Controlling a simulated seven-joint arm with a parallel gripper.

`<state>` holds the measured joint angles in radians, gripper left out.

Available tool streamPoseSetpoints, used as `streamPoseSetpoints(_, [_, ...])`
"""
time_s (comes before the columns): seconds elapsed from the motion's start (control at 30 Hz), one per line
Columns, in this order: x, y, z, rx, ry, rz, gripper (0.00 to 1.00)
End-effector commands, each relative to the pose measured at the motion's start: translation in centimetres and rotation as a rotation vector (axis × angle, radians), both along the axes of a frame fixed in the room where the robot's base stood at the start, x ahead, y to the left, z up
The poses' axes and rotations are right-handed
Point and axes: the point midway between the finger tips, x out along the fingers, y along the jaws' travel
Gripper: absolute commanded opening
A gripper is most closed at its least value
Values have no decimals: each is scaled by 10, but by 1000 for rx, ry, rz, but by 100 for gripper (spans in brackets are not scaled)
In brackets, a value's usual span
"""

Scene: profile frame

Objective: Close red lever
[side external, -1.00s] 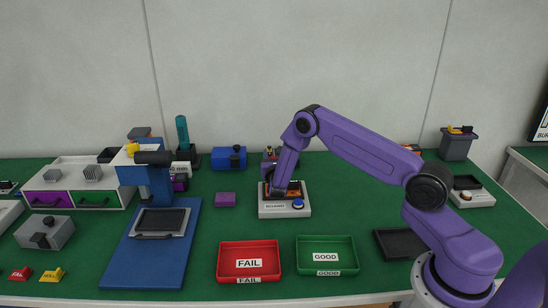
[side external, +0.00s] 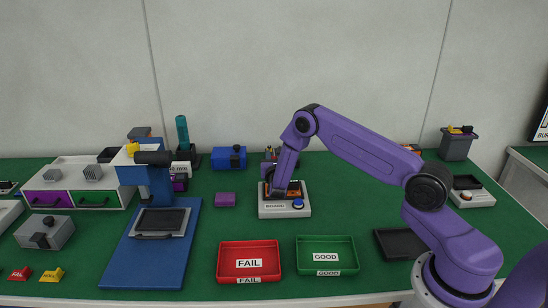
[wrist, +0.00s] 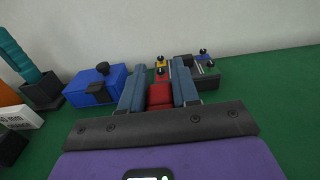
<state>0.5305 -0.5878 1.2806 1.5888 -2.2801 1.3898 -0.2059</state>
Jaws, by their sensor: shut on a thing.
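The red lever (wrist: 160,96) shows in the wrist view as a red block between the two blue-grey fingers of my gripper (wrist: 157,84). My gripper is shut on this red part; the finger contact is partly hidden. Just beyond it are a yellow lever (wrist: 160,60) and a blue lever (wrist: 203,57), each with a black knob.
A blue box (side external: 226,158) with a black handle stands left of the levers. A purple block (side external: 225,199) lies on the green table. Red FAIL (side external: 222,266) and green GOOD (side external: 350,246) trays sit in front. A blue press stand (side external: 125,274) is at left.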

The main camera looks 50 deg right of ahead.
Motion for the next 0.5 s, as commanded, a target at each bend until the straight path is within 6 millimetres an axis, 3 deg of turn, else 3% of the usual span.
streamPoseSetpoints(0.33, [-12,14,5,-6,-4,1,0])
streamPoseSetpoints(0.5, [-21,23,4,-103,-102,0,0])
